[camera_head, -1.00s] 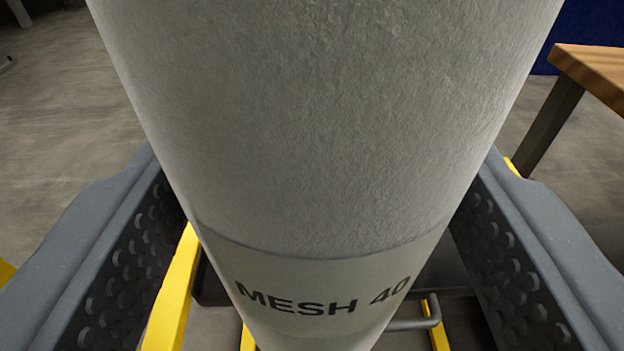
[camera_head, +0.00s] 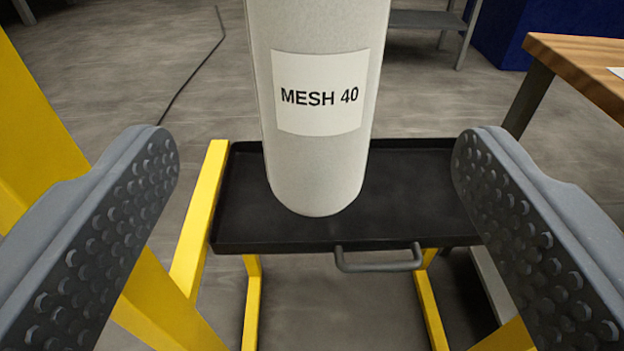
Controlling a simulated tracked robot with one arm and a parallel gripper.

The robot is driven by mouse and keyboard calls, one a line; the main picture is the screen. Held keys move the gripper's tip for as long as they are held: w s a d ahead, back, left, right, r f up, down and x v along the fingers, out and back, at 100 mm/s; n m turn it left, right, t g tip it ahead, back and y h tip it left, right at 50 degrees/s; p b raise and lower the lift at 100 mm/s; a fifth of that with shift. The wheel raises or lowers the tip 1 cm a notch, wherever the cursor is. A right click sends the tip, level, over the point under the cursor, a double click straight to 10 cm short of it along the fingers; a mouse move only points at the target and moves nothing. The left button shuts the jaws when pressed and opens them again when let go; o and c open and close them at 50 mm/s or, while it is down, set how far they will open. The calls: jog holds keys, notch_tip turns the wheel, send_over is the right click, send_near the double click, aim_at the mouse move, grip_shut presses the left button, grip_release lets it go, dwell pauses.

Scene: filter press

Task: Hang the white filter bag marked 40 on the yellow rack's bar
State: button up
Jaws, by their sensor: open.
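The white filter bag (camera_head: 318,165), with a label reading MESH 40, is upright in the upper middle of the view. Its top is cut off by the picture's upper edge, so its loop and the rack's bar are hidden. Its rounded lower end is seen against the black tray; I cannot tell the gap below it. The yellow rack (camera_head: 200,215) shows as yellow posts and legs at the left and below. My gripper (camera_head: 315,155) is open and empty, one jaw on each side of the bag, both clear of it and nearer the camera.
The black tray (camera_head: 400,225) with a grey handle (camera_head: 380,262) sits on the yellow frame. A wooden-topped table (camera_head: 590,65) is at the right. A dark blue block (camera_head: 505,30) and a grey stand (camera_head: 430,20) are farther back. A dark cable lies on the floor.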

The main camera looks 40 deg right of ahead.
jog(key=shift+b+v, duration=2.5)
jog(key=shift+b, duration=2)
jog(key=w+a+r+n+t+y+p, duration=0.1)
jog(key=a+r+y, duration=0.25)
jog(key=r, duration=0.55)
jog(key=w+a+r+n+t+y+p, duration=0.2)
jog(key=a+r, duration=0.2)
jog(key=r, duration=0.5)
jog(key=w+a+r+n+t+y+p, duration=0.1)
jog(key=a+r+y, duration=0.2)
jog(key=r, duration=0.6)
jog(key=s+a+r+n+g+p, duration=0.1)
jog(key=s+r, duration=0.6)
jog(key=r, duration=0.2)
jog(key=s+r+n+g+y+p, duration=0.1)
jog(key=s+r+n+p, duration=0.1)
jog(key=s+r, duration=0.5)
notch_tip(320, 180, up, 3)
jog(key=shift+s+a, duration=0.4)
